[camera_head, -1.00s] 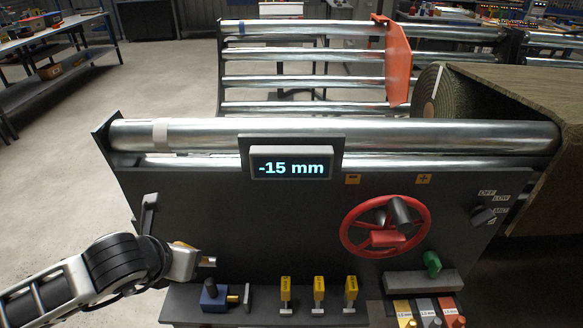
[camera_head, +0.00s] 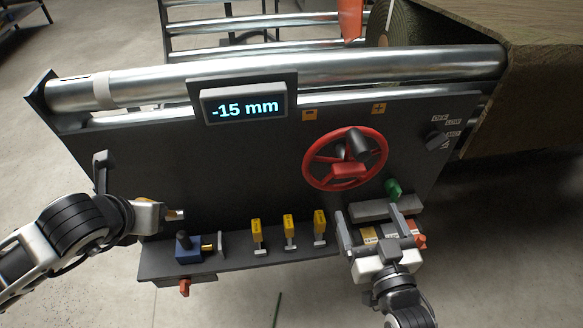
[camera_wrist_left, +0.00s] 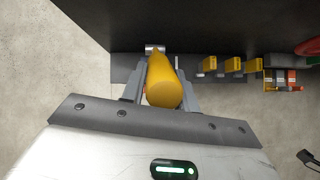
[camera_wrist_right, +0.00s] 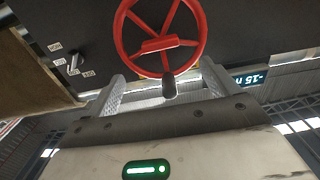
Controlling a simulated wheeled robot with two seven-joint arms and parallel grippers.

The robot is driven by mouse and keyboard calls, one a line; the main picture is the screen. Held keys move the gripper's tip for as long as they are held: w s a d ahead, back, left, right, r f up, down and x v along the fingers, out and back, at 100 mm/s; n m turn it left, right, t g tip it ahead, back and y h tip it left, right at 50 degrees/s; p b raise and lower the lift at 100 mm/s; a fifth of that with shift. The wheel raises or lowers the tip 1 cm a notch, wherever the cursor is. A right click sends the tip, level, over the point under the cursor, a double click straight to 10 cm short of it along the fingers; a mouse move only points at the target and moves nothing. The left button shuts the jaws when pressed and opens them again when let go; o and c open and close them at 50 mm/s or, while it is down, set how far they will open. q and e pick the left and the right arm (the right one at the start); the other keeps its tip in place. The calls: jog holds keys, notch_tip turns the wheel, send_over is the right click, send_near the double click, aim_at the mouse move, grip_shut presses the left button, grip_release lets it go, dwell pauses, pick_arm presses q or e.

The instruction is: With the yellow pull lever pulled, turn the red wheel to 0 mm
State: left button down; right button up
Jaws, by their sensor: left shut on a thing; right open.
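The red wheel (camera_head: 345,159) is on the dark panel, with a dark knob (camera_head: 369,144) on its upper right rim. The display (camera_head: 245,105) reads -15 mm. My left gripper (camera_head: 176,213) is shut on the yellow pull lever (camera_wrist_left: 163,85), which fills the space between the fingers in the left wrist view. My right gripper (camera_head: 369,217) is open and empty below the wheel in the head view. In the right wrist view the wheel (camera_wrist_right: 198,38) is ahead, and the knob (camera_wrist_right: 168,88) appears between the open fingers, apart from them.
Several yellow tags (camera_head: 289,227) stand on the lower ledge, beside a blue block (camera_head: 188,250). A green knob (camera_head: 393,189) is below and right of the wheel, close to my right fingers. Minus (camera_head: 309,115) and plus (camera_head: 378,108) signs sit above the wheel. A rotary switch (camera_head: 437,138) is at right.

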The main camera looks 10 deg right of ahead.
aim_at(351, 175)
jog(key=w, duration=1.1)
jog(key=shift+w, duration=0.2)
jog(key=c, duration=1.4)
